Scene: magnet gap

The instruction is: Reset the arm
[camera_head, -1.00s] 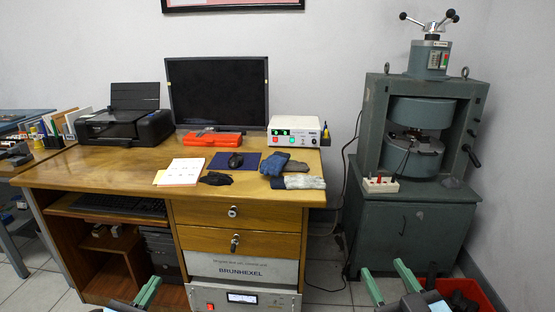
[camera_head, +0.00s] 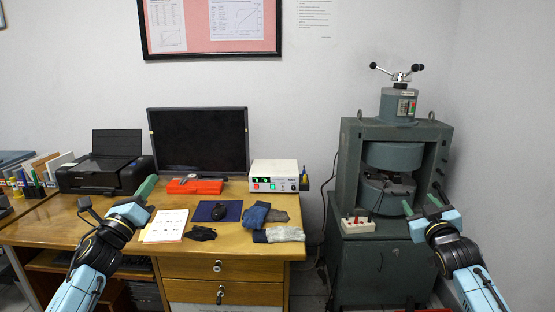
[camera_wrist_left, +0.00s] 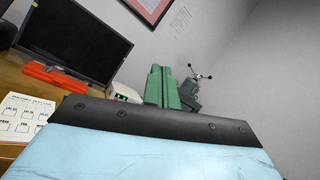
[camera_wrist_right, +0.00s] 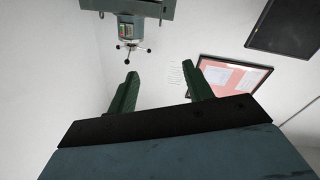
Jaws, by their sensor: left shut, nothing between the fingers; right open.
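My left gripper (camera_head: 147,187) is raised above the left part of the desk, in front of the printer. Its green fingers are together and empty, as the left wrist view (camera_wrist_left: 160,88) also shows. My right gripper (camera_head: 421,204) is raised at the right, in front of the grey-green magnet machine (camera_head: 347,190). Its green fingers stand apart with nothing between them, as the right wrist view (camera_wrist_right: 163,80) also shows. Both forearms come up from the bottom of the head view.
A white socket box (camera_head: 357,224) sits on the machine's base. Air above the desk's middle is clear.

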